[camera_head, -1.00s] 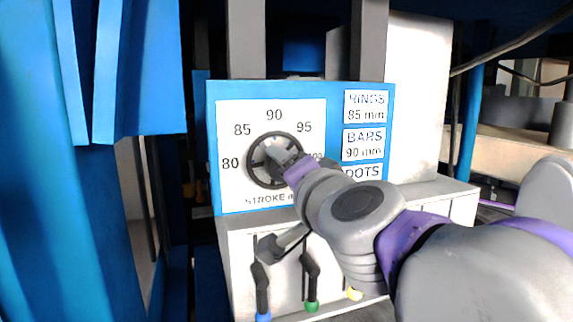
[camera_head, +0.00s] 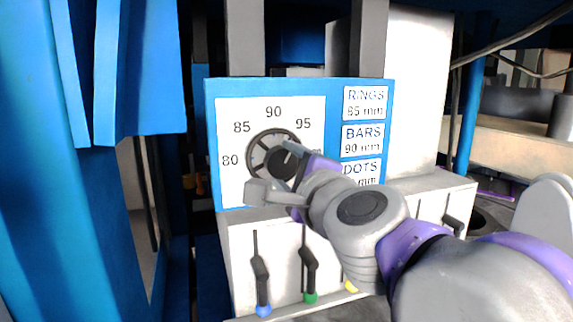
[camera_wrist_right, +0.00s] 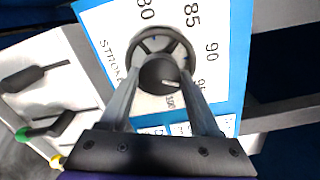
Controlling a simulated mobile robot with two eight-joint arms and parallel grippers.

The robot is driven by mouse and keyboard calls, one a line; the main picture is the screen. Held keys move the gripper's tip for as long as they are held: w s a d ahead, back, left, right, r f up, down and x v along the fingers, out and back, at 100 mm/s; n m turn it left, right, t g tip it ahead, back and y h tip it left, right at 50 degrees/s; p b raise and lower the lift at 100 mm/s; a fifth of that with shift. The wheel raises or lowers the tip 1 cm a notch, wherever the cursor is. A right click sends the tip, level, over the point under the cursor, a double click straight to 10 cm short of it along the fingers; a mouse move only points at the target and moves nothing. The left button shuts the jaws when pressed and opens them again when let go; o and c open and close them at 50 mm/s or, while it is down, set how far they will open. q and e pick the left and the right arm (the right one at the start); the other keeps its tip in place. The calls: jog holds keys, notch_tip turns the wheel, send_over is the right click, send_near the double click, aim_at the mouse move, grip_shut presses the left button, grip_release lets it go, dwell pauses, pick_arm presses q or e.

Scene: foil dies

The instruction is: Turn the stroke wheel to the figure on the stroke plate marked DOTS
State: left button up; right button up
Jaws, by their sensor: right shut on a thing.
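The stroke wheel (camera_head: 250,154) is a dark spoked ring with a raised black hub on a white dial marked 80, 85, 90, 95 and a partly covered figure. My right gripper (camera_head: 278,170) is shut on the hub, one finger on each side, as the right wrist view also shows at the hub (camera_wrist_right: 156,72). A pale mark on the hub (camera_wrist_right: 171,84) points toward the 95 side there. The stroke plate marked DOTS (camera_head: 361,172) is at the lower right of the blue panel; its figure is partly hidden by my gripper. My left gripper is out of view.
The plates RINGS 85 mm (camera_head: 366,103) and BARS 90 mm (camera_head: 362,140) sit above DOTS. Below the panel are black levers with a blue end (camera_head: 263,310) and a green end (camera_head: 311,298). A blue column (camera_head: 40,180) stands at the left.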

jog(key=shift+m, duration=1.6)
jog(key=shift+r, duration=0.1)
jog(key=o, duration=1.4)
jog(key=shift+w, duration=0.1)
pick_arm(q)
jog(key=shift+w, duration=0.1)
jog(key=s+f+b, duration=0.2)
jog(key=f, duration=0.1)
pick_arm(e)
jog(key=v, duration=1.1)
